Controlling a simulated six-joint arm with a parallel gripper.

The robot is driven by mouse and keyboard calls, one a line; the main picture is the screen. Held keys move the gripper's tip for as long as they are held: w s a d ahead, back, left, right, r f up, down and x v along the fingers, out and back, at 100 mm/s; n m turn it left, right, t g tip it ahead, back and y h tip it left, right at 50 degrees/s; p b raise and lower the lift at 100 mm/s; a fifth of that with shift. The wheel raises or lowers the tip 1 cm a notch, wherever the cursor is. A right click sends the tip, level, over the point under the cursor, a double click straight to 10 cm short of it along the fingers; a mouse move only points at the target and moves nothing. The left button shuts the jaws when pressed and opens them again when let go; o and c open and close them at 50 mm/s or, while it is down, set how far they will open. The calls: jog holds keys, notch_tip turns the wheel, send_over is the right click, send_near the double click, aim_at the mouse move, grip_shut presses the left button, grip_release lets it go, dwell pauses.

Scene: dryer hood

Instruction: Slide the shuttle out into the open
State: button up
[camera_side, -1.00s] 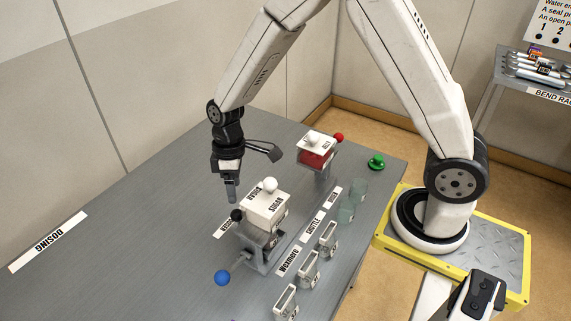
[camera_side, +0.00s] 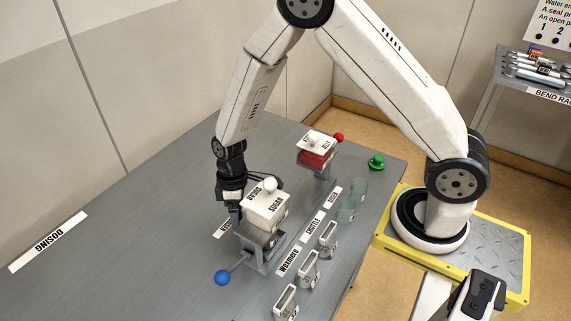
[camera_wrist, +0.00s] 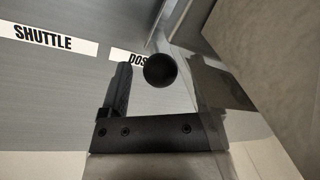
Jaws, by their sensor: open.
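The black ball knob (camera_wrist: 160,70), which looks like the shuttle's handle, shows in the wrist view between my two gripper fingers (camera_wrist: 160,88). The left finger is upright and the right one is a blurred grey shape; contact with the knob cannot be told. In the side view my gripper (camera_side: 234,208) points down at the left side of the white SUGAR box (camera_side: 266,212). It hides the black knob there. The box sits on a grey metal stand (camera_side: 262,248). The shuttle body is hidden inside the stand. My gripper is open.
A red-and-white box (camera_side: 317,150) on another stand is behind right.

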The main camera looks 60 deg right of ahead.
grip_shut()
dwell(1.4)
